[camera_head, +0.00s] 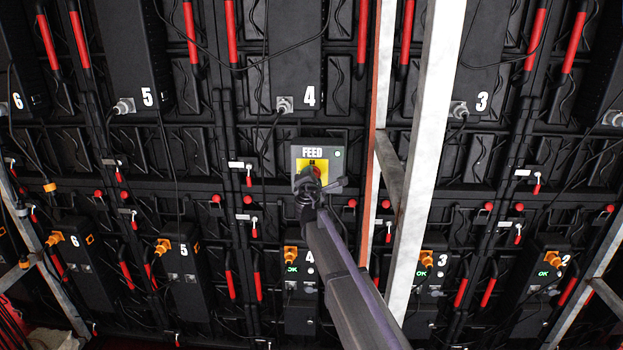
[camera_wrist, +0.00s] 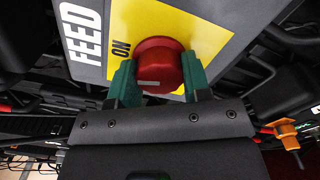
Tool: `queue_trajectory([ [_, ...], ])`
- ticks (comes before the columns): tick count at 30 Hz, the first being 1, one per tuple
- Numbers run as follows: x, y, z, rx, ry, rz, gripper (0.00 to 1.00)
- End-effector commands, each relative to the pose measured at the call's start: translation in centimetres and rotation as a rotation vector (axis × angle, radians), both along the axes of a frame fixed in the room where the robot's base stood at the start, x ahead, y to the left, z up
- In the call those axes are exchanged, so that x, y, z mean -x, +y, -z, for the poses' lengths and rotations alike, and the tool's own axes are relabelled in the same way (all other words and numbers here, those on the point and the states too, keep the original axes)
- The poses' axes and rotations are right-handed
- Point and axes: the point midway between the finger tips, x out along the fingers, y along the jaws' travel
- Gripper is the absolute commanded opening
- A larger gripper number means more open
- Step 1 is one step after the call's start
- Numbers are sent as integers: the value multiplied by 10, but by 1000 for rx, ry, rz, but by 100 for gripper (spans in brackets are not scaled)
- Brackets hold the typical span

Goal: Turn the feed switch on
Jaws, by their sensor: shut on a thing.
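The feed switch is a red round knob (camera_wrist: 158,66) on a yellow plate (camera_wrist: 209,24), on a grey box marked FEED (camera_head: 312,152). In the wrist view the word ON is printed on the yellow plate, left of the knob. A pale mark lies across the knob's near side. My gripper (camera_wrist: 160,80) is shut on the knob, with one green finger on each side of it. In the head view the red knob (camera_head: 316,171) shows just above my gripper (camera_head: 312,180), and my arm hides the lower part of the box.
A white metal post (camera_head: 425,150) stands close to the right of my arm. Black panels with cables and red handles (camera_head: 362,30) fill the wall. Numbered boxes with orange plugs (camera_head: 291,252) sit below the feed box.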

Motion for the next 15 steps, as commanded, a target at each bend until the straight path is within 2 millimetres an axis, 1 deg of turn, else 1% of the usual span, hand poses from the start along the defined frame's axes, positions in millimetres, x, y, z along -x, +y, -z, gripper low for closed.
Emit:
queue_trajectory([
  [6,0,0,0,-150,5,0,20],
  [15,0,0,0,-263,8,0,20],
])
